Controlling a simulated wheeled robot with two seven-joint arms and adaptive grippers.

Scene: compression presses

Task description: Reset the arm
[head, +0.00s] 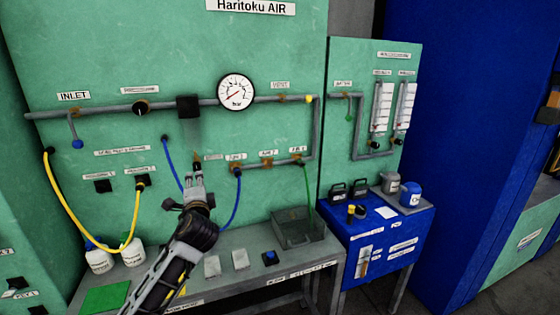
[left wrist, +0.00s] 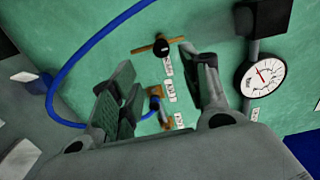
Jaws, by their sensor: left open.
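My left arm (head: 165,272) comes in from the bottom left of the head view and reaches up to the green panel. My left gripper (head: 196,168) is near the panel below the black block on the pipe. In the left wrist view its two fingers stand apart with nothing held between them (left wrist: 157,70). A brass fitting with a dark round middle (left wrist: 160,46) shows on the panel beyond the fingertips. I cannot tell whether the gripper touches it. My right gripper is not in view.
A pressure gauge (head: 236,92) sits on the grey pipe; it also shows in the left wrist view (left wrist: 263,76). A blue hose (head: 233,207) and a yellow hose (head: 73,237) hang nearby. A grey bench (head: 215,289) with a tray (head: 298,232) stands below. A blue cabinet (head: 340,237) is at right.

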